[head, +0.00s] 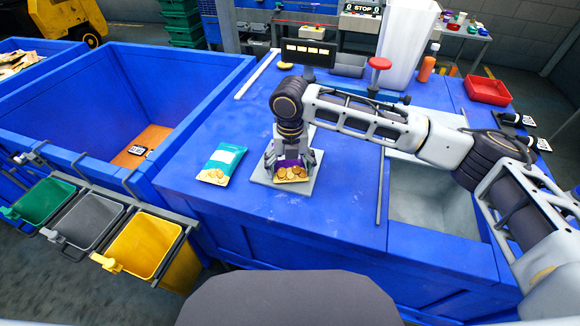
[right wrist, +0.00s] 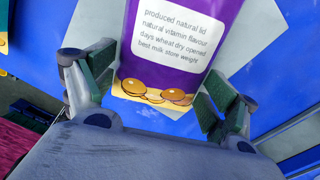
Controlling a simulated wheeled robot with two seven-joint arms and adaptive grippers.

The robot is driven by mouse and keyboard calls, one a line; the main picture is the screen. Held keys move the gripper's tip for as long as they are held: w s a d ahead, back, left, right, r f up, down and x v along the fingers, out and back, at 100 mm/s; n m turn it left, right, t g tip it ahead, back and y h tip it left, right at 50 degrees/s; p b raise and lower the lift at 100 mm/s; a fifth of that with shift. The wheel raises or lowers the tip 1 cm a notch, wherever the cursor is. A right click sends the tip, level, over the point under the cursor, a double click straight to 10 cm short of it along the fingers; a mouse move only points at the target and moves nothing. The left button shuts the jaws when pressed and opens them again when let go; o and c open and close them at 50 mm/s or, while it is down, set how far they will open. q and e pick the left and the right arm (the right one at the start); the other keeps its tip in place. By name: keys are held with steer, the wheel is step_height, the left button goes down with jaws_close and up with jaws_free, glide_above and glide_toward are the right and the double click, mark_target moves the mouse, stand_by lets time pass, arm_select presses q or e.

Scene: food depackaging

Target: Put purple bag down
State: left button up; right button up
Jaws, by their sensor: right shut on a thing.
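The purple bag (head: 291,173) has a yellow lower part with round biscuits printed on it. It is at the light grey plate (head: 257,179) on the blue table. My right gripper (head: 290,160) points down over the plate and is shut on the bag, hiding much of it. In the right wrist view, the purple bag (right wrist: 182,20) with its white text label sits between the green-padded fingers of my right gripper (right wrist: 160,90). I cannot tell whether the bag touches the plate. My left gripper is not in view.
A teal bag (head: 222,162) lies on the table left of the plate. A large blue bin (head: 90,92) stands at the left, with green, grey and yellow (head: 146,246) small bins before it. A sink (head: 432,205) is at right. A red button (head: 380,64) stands behind my arm.

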steer(key=o, duration=0.9)
step_height(320, 180, up, 12)
stand_by(0.5)
stand_by(0.3)
